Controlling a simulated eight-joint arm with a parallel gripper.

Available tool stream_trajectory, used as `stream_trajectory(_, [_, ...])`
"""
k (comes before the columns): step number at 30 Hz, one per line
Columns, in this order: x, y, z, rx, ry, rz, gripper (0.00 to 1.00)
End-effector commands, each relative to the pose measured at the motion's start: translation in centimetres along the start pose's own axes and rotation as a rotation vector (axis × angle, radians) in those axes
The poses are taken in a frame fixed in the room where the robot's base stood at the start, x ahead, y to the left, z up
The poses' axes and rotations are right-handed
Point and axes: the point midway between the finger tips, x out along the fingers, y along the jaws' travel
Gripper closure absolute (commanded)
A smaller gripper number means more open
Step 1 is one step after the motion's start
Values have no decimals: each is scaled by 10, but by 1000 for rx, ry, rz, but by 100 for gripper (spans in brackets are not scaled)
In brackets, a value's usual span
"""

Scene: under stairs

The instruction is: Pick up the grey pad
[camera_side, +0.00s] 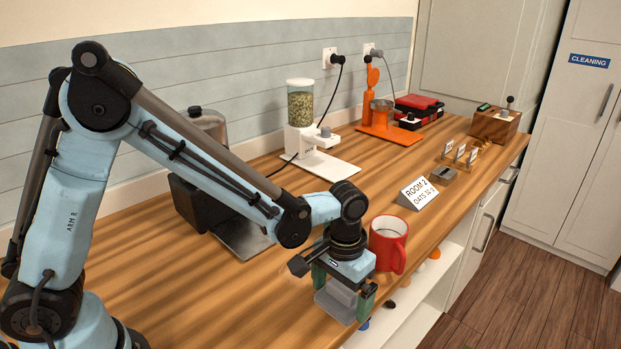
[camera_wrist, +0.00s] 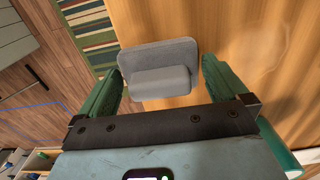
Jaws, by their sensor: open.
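The grey pad (camera_wrist: 150,55) is a flat rounded slab with a raised grip bar (camera_wrist: 160,82). It lies by the counter's front edge, and its left part in the wrist view reaches that edge. In the side view the pad (camera_side: 337,305) shows below my wrist, partly covered by the fingers. My gripper (camera_wrist: 163,72) is open, with one green finger on each side of the pad's grip bar. A gap shows at the right finger; the left finger is very close to the pad, and I cannot tell if they touch. The gripper also shows in the side view (camera_side: 342,288).
A red mug (camera_side: 388,238) stands right behind my gripper, close to it. A dark machine (camera_side: 190,205) is at the back left. The wooden counter (camera_side: 150,270) is clear at front left.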

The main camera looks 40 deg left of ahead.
Motion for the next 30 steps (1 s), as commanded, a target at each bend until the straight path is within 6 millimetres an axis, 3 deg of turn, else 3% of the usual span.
stream_trajectory(2, [0,0,0,0,0,0,2])
stream_trajectory(11, [0,0,0,0,0,0,45])
stream_trajectory(23, [-10,0,0,0,0,0,45])
stream_trajectory(30, [-44,0,0,0,-1,0,45])
